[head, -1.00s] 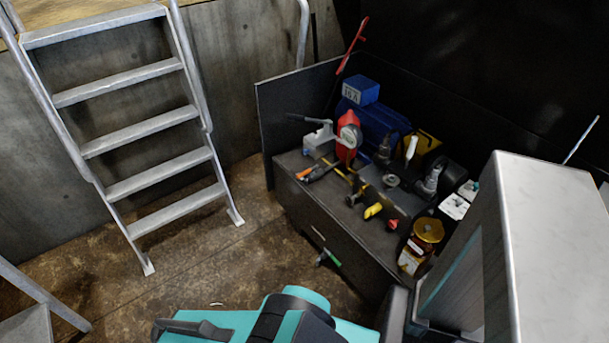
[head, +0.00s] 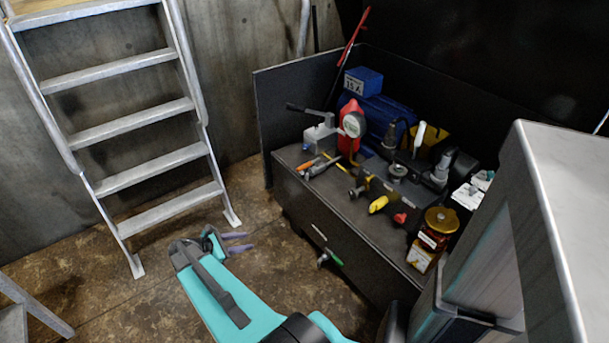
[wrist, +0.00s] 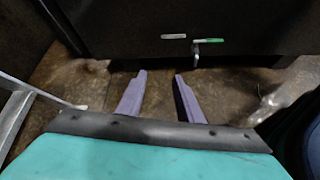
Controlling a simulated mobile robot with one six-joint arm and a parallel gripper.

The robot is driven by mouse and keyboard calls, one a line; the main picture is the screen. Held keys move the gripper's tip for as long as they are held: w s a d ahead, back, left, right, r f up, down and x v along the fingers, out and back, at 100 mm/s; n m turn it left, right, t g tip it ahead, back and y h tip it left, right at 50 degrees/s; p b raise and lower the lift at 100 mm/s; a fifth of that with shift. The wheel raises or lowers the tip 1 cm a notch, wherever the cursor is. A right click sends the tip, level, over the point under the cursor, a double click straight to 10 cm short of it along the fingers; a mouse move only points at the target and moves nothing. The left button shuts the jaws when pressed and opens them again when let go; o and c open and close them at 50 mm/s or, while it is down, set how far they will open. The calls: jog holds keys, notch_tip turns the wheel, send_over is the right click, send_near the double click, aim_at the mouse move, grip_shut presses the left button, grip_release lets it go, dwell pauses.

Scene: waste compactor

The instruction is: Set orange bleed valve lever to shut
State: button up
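A small orange handle (head: 308,164), which looks like the orange bleed valve lever, lies at the left front of the dark bench top (head: 310,190), beside a grey metal fitting. It is too small to tell its valve position. It does not show in the wrist view. My gripper (head: 246,242) is in front of and left of the bench, below its top and apart from it. In the wrist view my gripper's two purple fingers (wrist: 160,86) stand apart with nothing between them.
A green lever (head: 335,258) sticks out of the bench front. On top are a yellow handle (head: 378,205), a red knob (head: 400,217), a red gauge body (head: 350,128) and a blue motor (head: 385,117). A metal ladder (head: 130,130) stands at left. Floor before the bench is free.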

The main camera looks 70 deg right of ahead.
aim_at(310, 163)
jog(key=s+d+r+n+g+h+b, duration=0.1)
jog(key=s+d+r+n+h+b, duration=0.1)
jog(key=d+r, duration=0.4)
jog(key=s+d+r+n+g+h+b, duration=0.2)
jog(key=d+r, duration=0.4)
jog(key=d, duration=1)
jog(key=shift+s+d+r+n+g+h+b, duration=0.2)
jog(key=shift+d+n+g+h+b, duration=0.1)
jog(key=shift+h+b, duration=0.55)
jog(key=shift+d, duration=0.1)
jog(key=b+x, duration=0.2)
jog(key=x, duration=1.1)
jog(key=shift+s+d+f, duration=0.15)
jog(key=shift+s+d, duration=0.05)
jog(key=shift+d, duration=0.05)
grip_shut()
